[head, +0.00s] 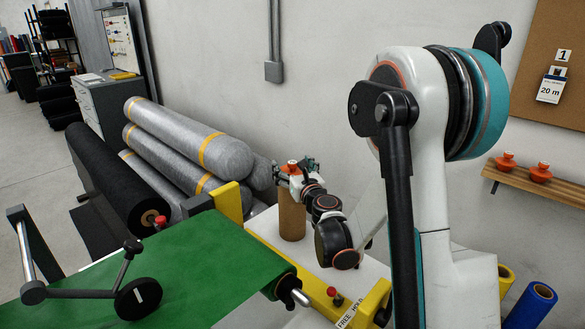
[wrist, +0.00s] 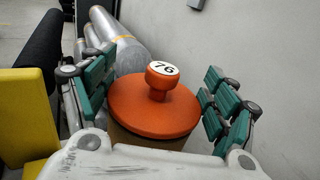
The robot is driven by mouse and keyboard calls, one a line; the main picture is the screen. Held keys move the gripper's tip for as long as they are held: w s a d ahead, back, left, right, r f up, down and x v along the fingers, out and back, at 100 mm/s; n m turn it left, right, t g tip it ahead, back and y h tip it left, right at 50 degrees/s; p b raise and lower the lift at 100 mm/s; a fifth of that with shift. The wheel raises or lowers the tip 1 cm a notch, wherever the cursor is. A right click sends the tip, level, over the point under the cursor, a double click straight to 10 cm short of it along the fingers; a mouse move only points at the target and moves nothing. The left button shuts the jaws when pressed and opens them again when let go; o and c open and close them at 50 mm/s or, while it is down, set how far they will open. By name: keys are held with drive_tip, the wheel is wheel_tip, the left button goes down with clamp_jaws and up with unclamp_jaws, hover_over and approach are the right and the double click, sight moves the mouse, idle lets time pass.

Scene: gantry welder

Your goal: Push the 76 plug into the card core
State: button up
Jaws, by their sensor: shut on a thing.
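The 76 plug (wrist: 155,105) is orange, with a wide round flange and a knob whose white top reads 76. It sits at the top of the brown card core (head: 292,216), which stands upright on the white surface; the core also shows below the flange in the wrist view (wrist: 146,138). My gripper (wrist: 157,100) is shut on the 76 plug, its green-padded fingers at the left and right of the flange. In the head view the plug (head: 291,167) shows small between my fingers. How deep the plug sits in the core is hidden by the flange.
A yellow frame (head: 372,303) and green belt (head: 150,265) lie in front and left of the core. Silver rolls (head: 190,135) and a black roll (head: 115,180) lie behind left. Two orange plugs (head: 506,161) (head: 540,173) stand on a wall shelf. Blue and yellow rolls are at lower right.

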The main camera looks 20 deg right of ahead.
drive_tip(key=shift+f, duration=0.3)
drive_tip(key=o, duration=1.1)
